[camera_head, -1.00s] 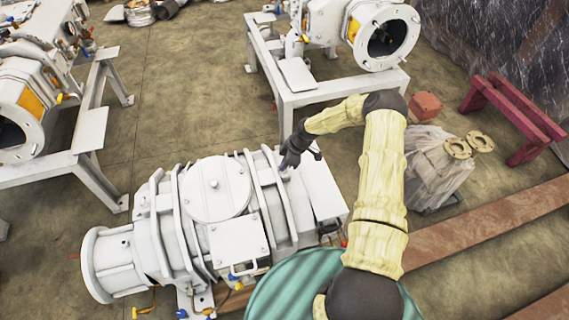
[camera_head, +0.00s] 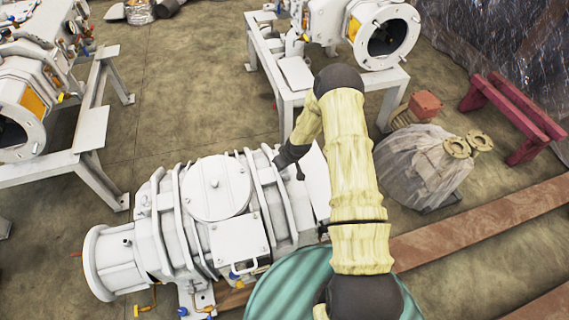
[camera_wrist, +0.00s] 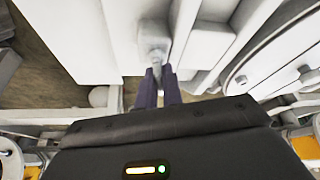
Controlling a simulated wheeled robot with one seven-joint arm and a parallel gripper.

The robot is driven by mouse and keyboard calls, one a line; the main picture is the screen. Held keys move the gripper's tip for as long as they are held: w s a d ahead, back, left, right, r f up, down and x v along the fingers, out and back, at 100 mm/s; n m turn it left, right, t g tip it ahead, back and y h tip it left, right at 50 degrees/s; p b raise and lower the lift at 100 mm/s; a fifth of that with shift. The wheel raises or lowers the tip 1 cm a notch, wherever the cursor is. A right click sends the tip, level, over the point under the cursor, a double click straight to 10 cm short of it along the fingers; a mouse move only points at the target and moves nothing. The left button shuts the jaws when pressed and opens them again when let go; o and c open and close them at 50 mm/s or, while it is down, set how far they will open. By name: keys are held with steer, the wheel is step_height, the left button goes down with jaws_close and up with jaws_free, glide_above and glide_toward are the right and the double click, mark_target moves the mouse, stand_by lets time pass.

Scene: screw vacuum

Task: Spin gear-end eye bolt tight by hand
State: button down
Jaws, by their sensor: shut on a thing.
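The white vacuum pump (camera_head: 150,235) lies across the lower left of the head view, with a round lid on top. My gripper (camera_head: 279,162) is at the ribbed gear end of the pump, right of the lid. In the wrist view its two dark purple fingers (camera_wrist: 160,78) are close together, shut on a small pale part that I take to be the eye bolt (camera_wrist: 163,73). A pale block-like boss (camera_wrist: 153,38) stands just beyond the fingertips. The bolt's thread and seat are hidden, so I cannot tell how deep it sits.
A green ribbed drum (camera_head: 285,290) stands close below my arm. A plastic-wrapped bundle (camera_head: 415,165) and a red trestle (camera_head: 515,115) are at the right. Other pumps on white frames (camera_head: 90,145) stand behind, with bare floor between.

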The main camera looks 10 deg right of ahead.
steer(key=m+h, duration=0.1)
steer(key=m, duration=0.1)
steer(key=m+h, duration=0.1)
steer(key=m, duration=0.2)
steer(key=shift+w+a+r+t, duration=0.15)
steer(key=shift+a+t, duration=0.05)
steer(key=shift+t, duration=0.1)
steer(key=shift+m+h, duration=0.9)
steer(key=shift+m, duration=1.5)
steer(key=c, duration=1.7)
jaws_free()
steer(key=shift+o, duration=0.8)
steer(key=p+v, duration=0.1)
steer(key=v, duration=1.6)
steer(key=shift+w+r+p, duration=0.2)
steer(key=shift+r+p, duration=0.05)
steer(key=shift+p, duration=0.05)
